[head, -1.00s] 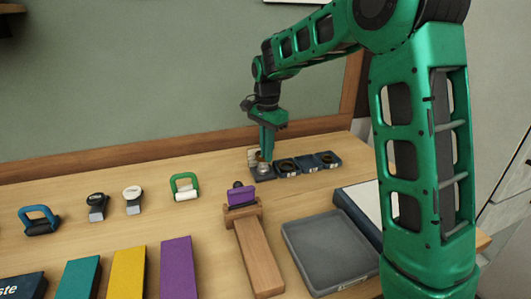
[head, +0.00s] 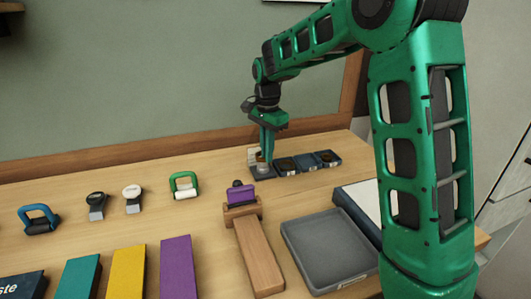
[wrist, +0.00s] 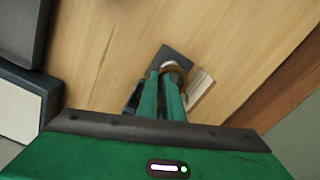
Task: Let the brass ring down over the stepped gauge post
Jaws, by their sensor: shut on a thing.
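My gripper (head: 267,158) is shut on the brass ring, at the back of the table. In the wrist view the ring (wrist: 183,72) shows as a brown-gold curve at the fingertips. The stepped gauge post (head: 263,168) is silvery and stands upright on a dark square base, directly below the fingertips. Its pale metal top (wrist: 168,64) shows beside the ring's curve in the wrist view. The fingers hide part of both, and I cannot tell whether the ring is around the post or just above it.
Dark square trays with round pieces (head: 307,162) stand in a row right of the post. A small pale wooden block (wrist: 201,88) is close by the ring. A grey tray (head: 290,234) and a wooden stand with a purple piece (head: 241,194) are nearer the front.

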